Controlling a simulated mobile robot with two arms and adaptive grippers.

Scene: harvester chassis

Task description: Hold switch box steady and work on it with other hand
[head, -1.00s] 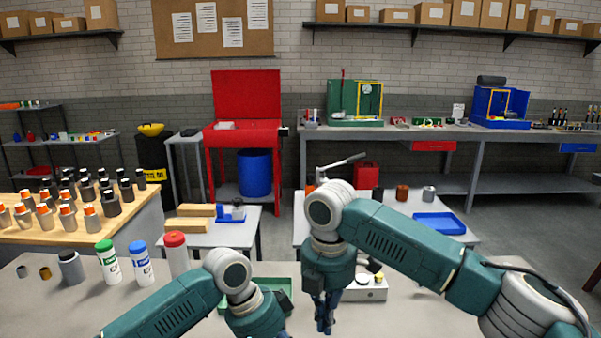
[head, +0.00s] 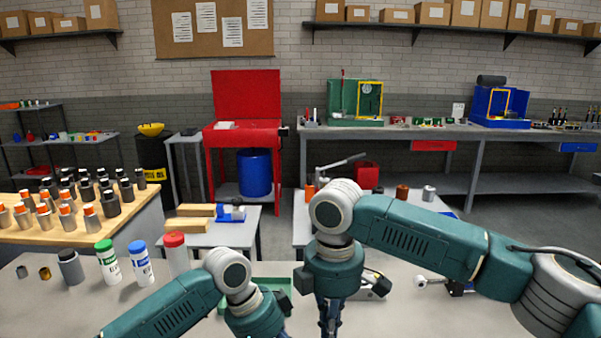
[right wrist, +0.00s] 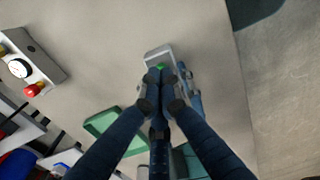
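The switch box is a small pale grey box (right wrist: 158,54) with a green button (right wrist: 160,66); it shows in the right wrist view, partly covered by fingers. My right gripper (right wrist: 168,80) has its blue fingers drawn together over the box, tips beside the green button; contact is unclear. It also shows in the head view (head: 329,322), pointing down at the front of the table. My left gripper is mostly hidden; a blue finger (right wrist: 196,102) shows at the right side of the box in the right wrist view. Its grip on the box cannot be made out.
A green tray (right wrist: 98,124) lies near the grippers. A grey box with a gauge and red button (right wrist: 42,62) stands on the table (head: 200,318). White, blue-capped and red-capped bottles (head: 141,264) stand at the left. A small dark part (head: 456,287) lies at the right.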

